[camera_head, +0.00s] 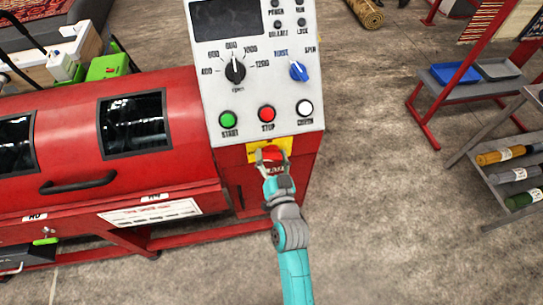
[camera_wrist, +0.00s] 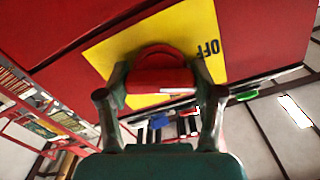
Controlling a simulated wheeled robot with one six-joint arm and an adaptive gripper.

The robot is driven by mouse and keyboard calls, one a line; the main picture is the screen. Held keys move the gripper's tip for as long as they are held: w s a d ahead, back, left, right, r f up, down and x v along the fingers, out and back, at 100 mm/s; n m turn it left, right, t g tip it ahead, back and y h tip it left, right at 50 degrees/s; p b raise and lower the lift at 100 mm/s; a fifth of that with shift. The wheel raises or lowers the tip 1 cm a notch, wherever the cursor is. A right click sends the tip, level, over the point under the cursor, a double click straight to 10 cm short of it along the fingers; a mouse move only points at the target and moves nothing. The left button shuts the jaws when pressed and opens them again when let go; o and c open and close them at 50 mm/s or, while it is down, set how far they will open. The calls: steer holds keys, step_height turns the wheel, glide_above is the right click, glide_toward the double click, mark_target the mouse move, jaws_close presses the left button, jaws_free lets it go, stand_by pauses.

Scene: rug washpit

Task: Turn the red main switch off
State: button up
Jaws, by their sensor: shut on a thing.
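The red main switch (camera_wrist: 160,74) sits on a yellow plate (camera_wrist: 110,57) marked "OFF", on the red front of the machine. In the wrist view my gripper (camera_wrist: 163,82) has one finger on each side of the switch's red handle and is shut on it. The head view shows my gripper (camera_head: 271,158) at the yellow plate (camera_head: 284,147) just below the control panel. There the gripper hides much of the switch. The "OFF" print is to the right of the handle in the wrist view; any other print on the plate is hidden.
The white control panel (camera_head: 255,75) above has a green start button (camera_head: 228,119), a red stop button (camera_head: 267,114), a white button (camera_head: 305,107) and knobs. A rack with rolls (camera_head: 508,155) and a bench with trays (camera_head: 452,76) stand right. The floor between is clear.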

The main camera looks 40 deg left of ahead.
steer(key=shift+n, duration=2.2)
steer(key=o, duration=1.2)
steer(key=shift+c, duration=0.2)
steer(key=v, duration=1.2)
